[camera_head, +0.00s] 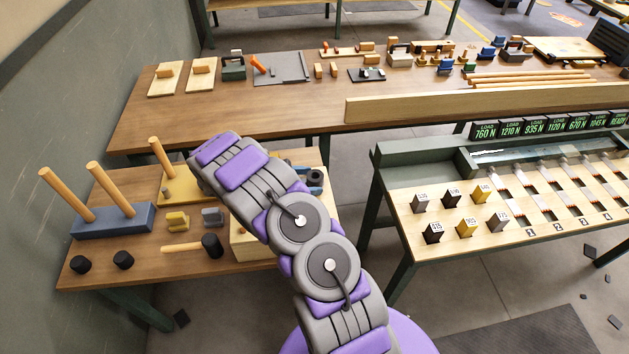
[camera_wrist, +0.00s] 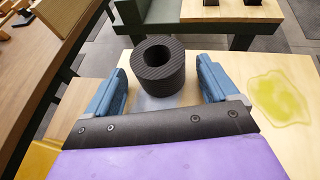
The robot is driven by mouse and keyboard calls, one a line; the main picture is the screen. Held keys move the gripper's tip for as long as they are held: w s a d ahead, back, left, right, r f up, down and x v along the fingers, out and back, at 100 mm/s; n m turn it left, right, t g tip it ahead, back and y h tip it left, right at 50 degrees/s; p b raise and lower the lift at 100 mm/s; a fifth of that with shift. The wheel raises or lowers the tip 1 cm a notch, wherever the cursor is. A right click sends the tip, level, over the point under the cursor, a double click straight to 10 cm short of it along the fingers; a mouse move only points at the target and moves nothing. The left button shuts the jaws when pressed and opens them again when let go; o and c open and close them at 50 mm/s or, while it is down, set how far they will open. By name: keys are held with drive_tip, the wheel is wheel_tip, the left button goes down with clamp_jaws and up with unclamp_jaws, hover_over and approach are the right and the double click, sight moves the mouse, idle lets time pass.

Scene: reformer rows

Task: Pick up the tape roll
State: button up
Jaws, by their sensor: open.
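The tape roll is a dark, ribbed, thick-walled ring (camera_wrist: 160,84) with an open centre, seen in the wrist view standing on a pale wooden surface (camera_wrist: 225,80). My gripper (camera_wrist: 163,77) is open, with one blue finger on each side of the roll. A gap shows between the roll and the right finger; the left finger looks very near it, and I cannot tell whether they touch.
A yellow-green patch (camera_wrist: 280,97) marks the pale surface right of the gripper. In the head view, a blue-grey base (camera_head: 113,221) with upright wooden pegs stands left, and a wooden-handled mallet (camera_head: 182,247) lies in front. The slotted test bench (camera_head: 520,200) stands to the right across a floor gap.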

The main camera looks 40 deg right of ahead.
sight(309, 176)
drive_tip(key=shift+d, duration=0.15)
drive_tip(key=shift+c, duration=0.4)
drive_tip(key=c, duration=1.1)
drive_tip(key=shift+o, duration=0.2)
drive_tip(key=shift+r, duration=0.1)
drive_tip(key=shift+r+p, duration=0.35)
drive_tip(key=shift+r, duration=1.1)
drive_tip(key=shift+w+d+r, duration=0.1)
drive_tip(key=shift+r, duration=0.15)
drive_tip(key=w+d+r+p, duration=0.1)
drive_tip(key=w+d, duration=0.8)
drive_tip(key=w, duration=0.3)
drive_tip(key=shift+w+d+r+p, duration=0.15)
drive_tip(key=shift+w+d+p, duration=0.1)
drive_tip(key=shift+p, duration=0.1)
